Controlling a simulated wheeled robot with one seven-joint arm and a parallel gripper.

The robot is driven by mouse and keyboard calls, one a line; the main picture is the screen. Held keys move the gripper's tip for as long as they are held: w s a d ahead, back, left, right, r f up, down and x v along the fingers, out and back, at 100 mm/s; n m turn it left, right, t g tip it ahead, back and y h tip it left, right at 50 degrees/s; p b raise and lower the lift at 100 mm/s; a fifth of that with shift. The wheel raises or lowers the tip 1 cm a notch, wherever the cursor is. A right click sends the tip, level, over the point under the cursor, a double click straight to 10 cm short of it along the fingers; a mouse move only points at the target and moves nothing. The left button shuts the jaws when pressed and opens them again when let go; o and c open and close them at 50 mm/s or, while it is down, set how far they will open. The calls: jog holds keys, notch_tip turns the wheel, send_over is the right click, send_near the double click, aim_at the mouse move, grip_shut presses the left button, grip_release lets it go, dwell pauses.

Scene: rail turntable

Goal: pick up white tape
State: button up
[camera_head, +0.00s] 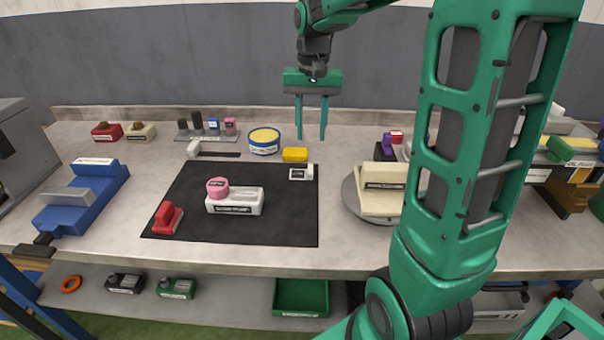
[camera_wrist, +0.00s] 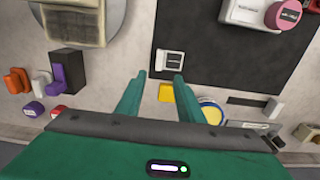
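A small white block-like item with a dark label (camera_head: 300,173) lies at the far right corner of the black mat (camera_head: 280,215). It also shows in the wrist view (camera_wrist: 169,62), just beyond the fingertips. Its label is too small to read, so I cannot tell for sure that it is the white tape. My gripper (camera_head: 311,138) is open and empty, pointing down above the back of the table. In the wrist view the two fingers (camera_wrist: 160,76) are apart with nothing between them.
A yellow block (camera_head: 295,154) and a round blue-and-yellow tin (camera_head: 264,141) stand near the white item. A white block (camera_head: 236,203) with a pink roll (camera_head: 217,187) and a red item (camera_head: 167,218) sit on the mat. A turntable (camera_head: 352,200) is at right.

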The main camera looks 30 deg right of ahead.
aim_at(310, 168)
notch_tip(310, 168, down, 11)
jog(key=shift+r, duration=0.1)
dwell(0.6)
jog(key=shift+c, duration=0.3)
grip_shut()
